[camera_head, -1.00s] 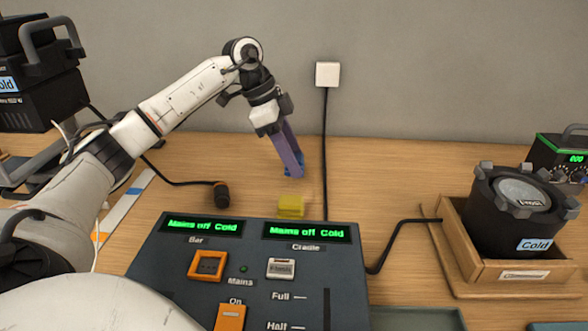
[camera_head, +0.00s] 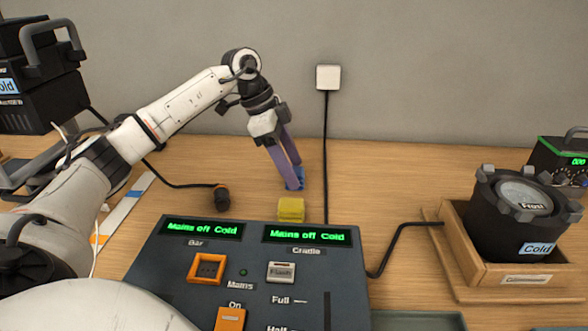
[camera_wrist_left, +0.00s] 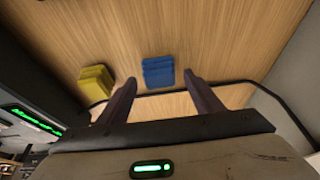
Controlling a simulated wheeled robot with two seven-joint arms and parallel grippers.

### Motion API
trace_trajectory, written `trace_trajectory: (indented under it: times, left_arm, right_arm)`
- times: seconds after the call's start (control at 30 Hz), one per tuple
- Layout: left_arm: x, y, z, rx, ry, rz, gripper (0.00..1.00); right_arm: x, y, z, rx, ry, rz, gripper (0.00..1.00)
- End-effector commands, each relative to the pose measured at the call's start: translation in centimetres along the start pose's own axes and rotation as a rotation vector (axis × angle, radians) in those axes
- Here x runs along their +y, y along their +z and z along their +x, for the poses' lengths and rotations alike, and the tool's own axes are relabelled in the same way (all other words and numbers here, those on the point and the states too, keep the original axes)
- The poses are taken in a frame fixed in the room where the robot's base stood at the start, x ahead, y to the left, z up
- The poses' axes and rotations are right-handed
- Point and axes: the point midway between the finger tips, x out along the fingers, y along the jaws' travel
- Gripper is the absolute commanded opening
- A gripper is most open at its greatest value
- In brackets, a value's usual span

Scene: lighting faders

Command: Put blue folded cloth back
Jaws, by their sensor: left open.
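The blue folded cloth (camera_head: 300,176) lies on the wooden table behind the console, mostly hidden by my fingers in the head view. In the left wrist view the whole blue cloth (camera_wrist_left: 158,72) shows as a small folded block, in line with the gap between the fingertips. My left gripper (camera_head: 292,184) points down at it, open, with purple-grey fingers. In the left wrist view the left gripper (camera_wrist_left: 160,80) has nothing clasped; whether its tips touch the cloth I cannot tell. My right gripper is out of view.
A yellow folded cloth (camera_head: 291,209) lies just in front, close to the console (camera_head: 255,280). A black cable (camera_head: 326,150) runs down the right side from a white wall box (camera_head: 328,77). A black plug (camera_head: 221,197) lies left. A black lamp (camera_head: 510,215) sits in a wooden cradle (camera_head: 520,272).

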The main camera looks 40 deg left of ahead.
Motion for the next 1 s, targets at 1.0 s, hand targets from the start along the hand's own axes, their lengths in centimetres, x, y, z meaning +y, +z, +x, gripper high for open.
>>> trace_trajectory:
  times: [1.0]
  left_arm:
    - [0.1, -0.3, -10.3, 0.001, 0.003, 0.025, 0.6]
  right_arm:
    - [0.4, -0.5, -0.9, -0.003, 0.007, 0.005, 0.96]
